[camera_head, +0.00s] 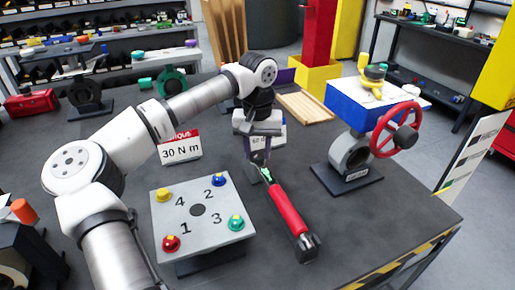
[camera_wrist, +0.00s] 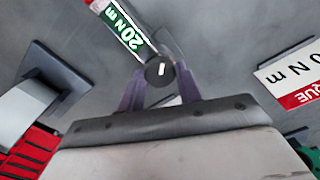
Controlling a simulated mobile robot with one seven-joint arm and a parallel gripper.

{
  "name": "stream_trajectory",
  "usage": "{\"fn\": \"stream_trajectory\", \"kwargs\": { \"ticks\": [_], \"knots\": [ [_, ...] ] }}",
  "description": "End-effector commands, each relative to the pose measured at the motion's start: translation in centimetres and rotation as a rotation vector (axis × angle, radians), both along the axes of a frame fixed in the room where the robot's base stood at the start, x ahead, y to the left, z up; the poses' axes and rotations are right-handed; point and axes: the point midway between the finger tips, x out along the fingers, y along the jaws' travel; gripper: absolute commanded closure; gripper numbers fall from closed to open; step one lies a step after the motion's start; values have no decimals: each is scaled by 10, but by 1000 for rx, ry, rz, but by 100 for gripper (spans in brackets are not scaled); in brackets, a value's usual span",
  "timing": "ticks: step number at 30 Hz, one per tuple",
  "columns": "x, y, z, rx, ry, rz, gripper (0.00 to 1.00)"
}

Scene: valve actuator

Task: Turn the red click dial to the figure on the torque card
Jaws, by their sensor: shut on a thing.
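A torque wrench with a red body (camera_head: 286,208) lies on the dark table, its black head toward the front. Its green window (camera_wrist: 128,34) reads 20 N m in the wrist view. The click dial (camera_wrist: 160,71) at the wrench's end looks dark grey with a white mark, not red. My gripper (camera_head: 260,165) reaches down at that end. Its purple fingers in the wrist view (camera_wrist: 161,78) are shut on the dial, one on each side. The torque card (camera_head: 181,149) stands behind the numbered plate and reads 30 N m. It is partly cut off in the wrist view (camera_wrist: 297,78).
A grey plate (camera_head: 178,222) with coloured bolts numbered 1 to 4 stands left of the wrench. A valve with a blue-and-white box and red handwheel (camera_head: 385,138) stands to the right. A wooden tray (camera_head: 306,108) lies behind. The table's front right is clear.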

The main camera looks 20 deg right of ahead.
Motion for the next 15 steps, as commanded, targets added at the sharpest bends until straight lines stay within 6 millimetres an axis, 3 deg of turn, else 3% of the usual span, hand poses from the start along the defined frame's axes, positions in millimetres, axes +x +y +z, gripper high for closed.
{"fn": "stream_trajectory", "kwargs": {
  "ticks": [14, 15],
  "knots": [
    [1, 0, 1, -3, -4, -14, 89],
    [1, 0, 1, -3, -4, -14, 63]
  ]
}}
